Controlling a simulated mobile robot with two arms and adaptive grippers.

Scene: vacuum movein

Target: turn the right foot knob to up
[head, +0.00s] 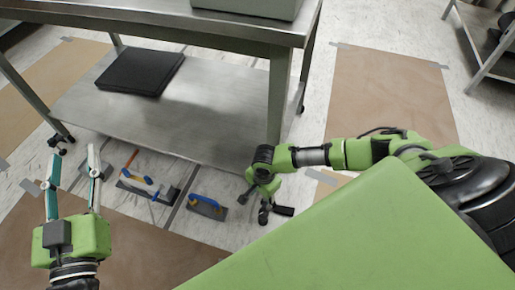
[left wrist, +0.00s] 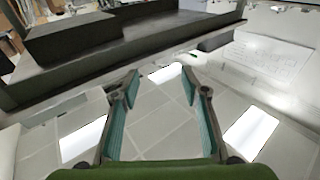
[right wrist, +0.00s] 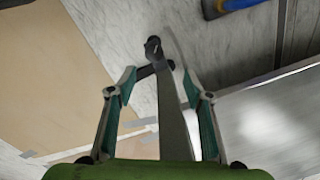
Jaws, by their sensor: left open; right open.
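The work table (head: 240,30) stands on metal legs. Its near right leg (head: 279,100) runs down behind my right gripper (head: 266,190), and dark parts of the right foot (head: 284,211) show just below. In the right wrist view my right gripper (right wrist: 160,80) is open, with the leg (right wrist: 172,115) running between its fingers. The black foot knob (right wrist: 153,45) is at the leg's far end, with a short dark bar to its side. I cannot tell whether the fingers touch it. My left gripper (head: 72,165) is open and empty; it also shows in the left wrist view (left wrist: 160,85).
A black box (head: 139,71) lies on the table's lower shelf (head: 160,118). Trowel-like tools (head: 145,185) and a blue-handled float (head: 207,206) lie on the floor left of the right foot. Another metal table (head: 488,55) stands at far right. Brown floor sheet (head: 390,85) lies clear.

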